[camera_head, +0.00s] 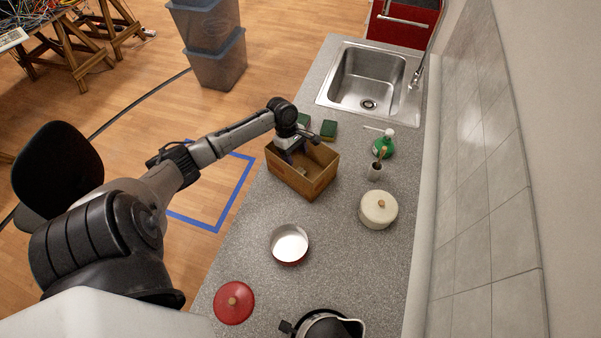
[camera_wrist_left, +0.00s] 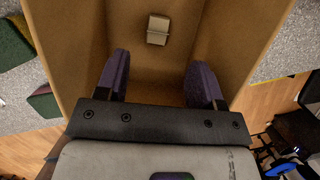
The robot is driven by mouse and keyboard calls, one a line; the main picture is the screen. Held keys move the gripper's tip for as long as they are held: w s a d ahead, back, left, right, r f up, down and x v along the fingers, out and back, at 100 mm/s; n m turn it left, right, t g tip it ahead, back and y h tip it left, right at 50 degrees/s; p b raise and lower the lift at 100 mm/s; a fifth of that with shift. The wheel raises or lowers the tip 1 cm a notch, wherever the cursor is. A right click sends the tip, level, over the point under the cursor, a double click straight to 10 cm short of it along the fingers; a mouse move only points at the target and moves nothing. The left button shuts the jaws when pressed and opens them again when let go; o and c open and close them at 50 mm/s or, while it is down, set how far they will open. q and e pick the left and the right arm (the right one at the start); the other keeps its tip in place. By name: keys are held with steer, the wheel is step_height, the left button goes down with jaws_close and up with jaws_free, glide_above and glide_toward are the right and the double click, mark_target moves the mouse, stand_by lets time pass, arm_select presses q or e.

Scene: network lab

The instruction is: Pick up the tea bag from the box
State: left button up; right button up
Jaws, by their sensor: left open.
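The open cardboard box (camera_head: 318,178) stands on the grey counter near its left edge. In the left wrist view its brown inner walls (camera_wrist_left: 245,45) surround my fingers. A small pale tea bag (camera_wrist_left: 158,30) lies on the box floor, beyond my fingertips. My left gripper (camera_wrist_left: 158,75) is open, with its two purple fingers apart and nothing between them. In the head view the left gripper (camera_head: 290,150) reaches down into the box, and the tea bag cannot be made out there. My right gripper is not in view.
Green sponges (camera_head: 328,130) lie just behind the box. A green bottle (camera_head: 384,143), a small cup (camera_head: 375,171) and a white lidded pot (camera_head: 378,209) stand to its right. A white-and-red bowl (camera_head: 289,244) and red lid (camera_head: 234,302) are nearer. The sink (camera_head: 368,80) is behind.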

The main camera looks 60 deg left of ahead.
mark_target(300, 171)
arm_select(q)
steer(key=shift+a+x, duration=0.2)
steer(key=shift+x, duration=3.85)
steer(key=shift+f+b, duration=0.1)
steer(key=shift+b, duration=0.2)
steer(key=shift+c, duration=0.3)
steer(key=c, duration=0.9)
steer(key=shift+c, duration=0.2)
